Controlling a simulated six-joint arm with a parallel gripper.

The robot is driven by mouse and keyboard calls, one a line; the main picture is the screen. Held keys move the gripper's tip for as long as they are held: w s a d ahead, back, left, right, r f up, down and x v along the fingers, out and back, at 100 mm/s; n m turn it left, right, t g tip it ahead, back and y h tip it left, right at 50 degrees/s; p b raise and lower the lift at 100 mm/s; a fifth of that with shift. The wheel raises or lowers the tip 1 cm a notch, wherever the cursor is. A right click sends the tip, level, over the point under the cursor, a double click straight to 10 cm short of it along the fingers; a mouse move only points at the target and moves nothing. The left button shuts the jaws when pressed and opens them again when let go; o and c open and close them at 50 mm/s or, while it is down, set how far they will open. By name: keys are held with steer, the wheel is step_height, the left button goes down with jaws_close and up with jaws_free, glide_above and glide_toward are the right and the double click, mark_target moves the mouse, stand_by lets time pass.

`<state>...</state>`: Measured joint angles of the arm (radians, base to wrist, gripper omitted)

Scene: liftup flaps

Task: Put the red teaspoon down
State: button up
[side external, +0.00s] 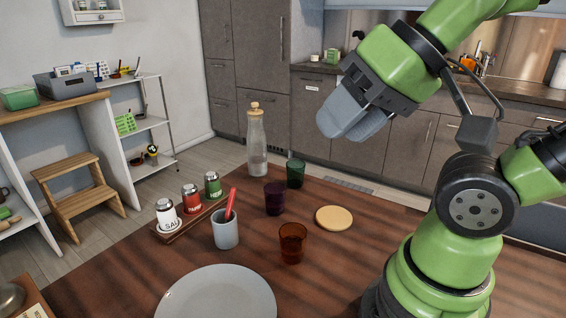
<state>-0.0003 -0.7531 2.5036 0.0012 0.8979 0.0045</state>
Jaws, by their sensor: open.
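The red teaspoon (230,204) stands tilted in a light grey cup (226,235) on the wooden table, its red handle rising above the rim. The lower part of the teaspoon is hidden inside the cup. My gripper (345,130) is high above the far right part of the table, well apart from the teaspoon and cup. It is open, and I see nothing held in it.
A white plate (217,295) lies at the front. Shakers stand on a wooden tray (172,238) left of the cup. A glass bottle (257,150), purple glass (274,199), green glass (295,173), amber glass (292,243) and round yellow coaster (334,218) are nearby.

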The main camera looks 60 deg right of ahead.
steer(key=m+g+h, duration=0.2)
steer(key=m+g, duration=0.5)
steer(key=m, duration=0.5)
glide_above(228, 207)
steer(key=f, duration=1.8)
steer(key=shift+s+d+f, duration=0.15)
steer(key=shift+s+f, duration=0.05)
steer(key=shift+w+f, duration=0.1)
steer(key=shift+f, duration=2.65)
jaws_close()
